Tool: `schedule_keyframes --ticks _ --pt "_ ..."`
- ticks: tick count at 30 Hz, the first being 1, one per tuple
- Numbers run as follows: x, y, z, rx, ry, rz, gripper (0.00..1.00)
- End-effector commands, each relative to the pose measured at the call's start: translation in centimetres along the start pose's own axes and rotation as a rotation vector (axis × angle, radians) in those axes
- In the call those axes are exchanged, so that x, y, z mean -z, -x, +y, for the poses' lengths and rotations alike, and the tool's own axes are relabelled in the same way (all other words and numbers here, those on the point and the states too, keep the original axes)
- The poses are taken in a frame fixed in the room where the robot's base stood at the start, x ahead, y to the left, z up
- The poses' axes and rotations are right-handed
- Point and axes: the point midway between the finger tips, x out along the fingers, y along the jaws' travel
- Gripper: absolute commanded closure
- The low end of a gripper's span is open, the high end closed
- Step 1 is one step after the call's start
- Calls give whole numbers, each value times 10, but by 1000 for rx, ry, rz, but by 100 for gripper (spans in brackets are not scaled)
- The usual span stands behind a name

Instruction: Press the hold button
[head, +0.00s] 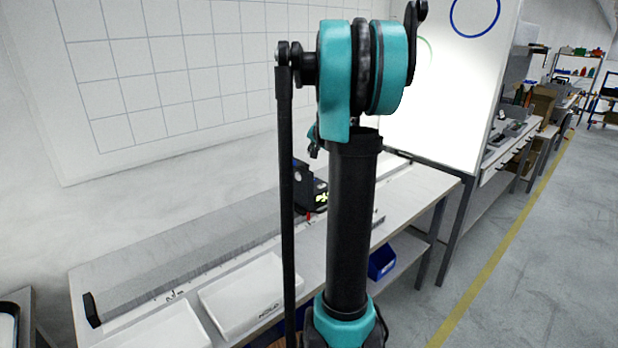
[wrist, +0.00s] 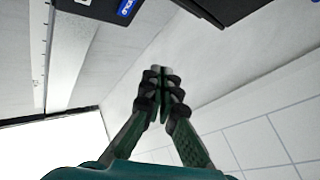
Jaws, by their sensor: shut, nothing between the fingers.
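My gripper (wrist: 161,72) is shut and empty in the wrist view, its fingertips together near a pale surface. A black device (head: 310,188) with a small yellow-green display stands on the bench in the head view, partly behind my arm. Dark housing (wrist: 215,8) shows at the top edge of the wrist view, apart from the fingertips. A blue label or key (wrist: 126,8) with pale lettering lies left of it; I cannot read it or tell whether it is the hold button. In the head view my gripper is not clearly visible.
A long grey ruled rail (head: 190,255) runs along the bench (head: 400,215). A gridded wall panel (head: 150,75) stands behind. A blue bin (head: 382,262) sits below. The floor at right (head: 540,260) is clear.

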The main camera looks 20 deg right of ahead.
Motion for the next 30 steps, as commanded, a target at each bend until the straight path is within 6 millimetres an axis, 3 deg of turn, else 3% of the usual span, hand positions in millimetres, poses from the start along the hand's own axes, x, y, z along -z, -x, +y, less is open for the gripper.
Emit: schedule_keyframes --ticks 14,30 --pt "-4 -6 4 0 0 0 100" --pt "-37 -52 37 0 0 0 100"
